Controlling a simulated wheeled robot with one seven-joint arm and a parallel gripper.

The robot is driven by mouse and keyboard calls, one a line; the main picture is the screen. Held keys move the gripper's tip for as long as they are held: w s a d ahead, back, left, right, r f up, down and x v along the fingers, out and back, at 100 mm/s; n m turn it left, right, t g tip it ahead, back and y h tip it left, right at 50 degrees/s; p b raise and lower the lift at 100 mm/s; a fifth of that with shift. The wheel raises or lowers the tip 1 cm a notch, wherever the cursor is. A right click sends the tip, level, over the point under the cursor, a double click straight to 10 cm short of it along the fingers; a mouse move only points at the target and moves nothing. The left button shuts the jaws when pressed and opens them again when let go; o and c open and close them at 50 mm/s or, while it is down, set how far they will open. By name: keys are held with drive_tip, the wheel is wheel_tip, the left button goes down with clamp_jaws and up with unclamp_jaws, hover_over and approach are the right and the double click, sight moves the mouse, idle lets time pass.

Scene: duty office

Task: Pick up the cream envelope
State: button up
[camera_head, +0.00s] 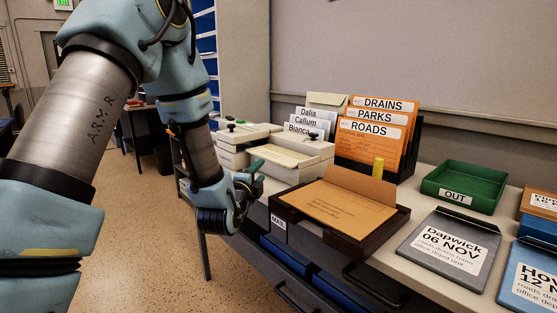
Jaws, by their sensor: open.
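A pale cream piece (327,101) that looks like an envelope stands upright behind the white name cards, in the left part of the counter; its lower part is hidden. A tan kraft envelope (335,205) with its flap raised lies in the dark tray marked MAIL (349,248). My gripper (254,184) is open at the counter's left edge, to the left of the tray and in front of the cream machine. It appears empty and apart from both envelopes.
White cards marked Dalia, Callum and Bianca (305,124) stand beside orange folders (371,133). A cream machine (287,158) stands before them.

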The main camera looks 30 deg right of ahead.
sight(269, 160)
drive_tip(key=p+x, duration=0.1)
drive_tip(key=x, duration=0.7)
drive_tip(key=shift+d+r, duration=0.1)
clamp_jaws()
idle(0.5)
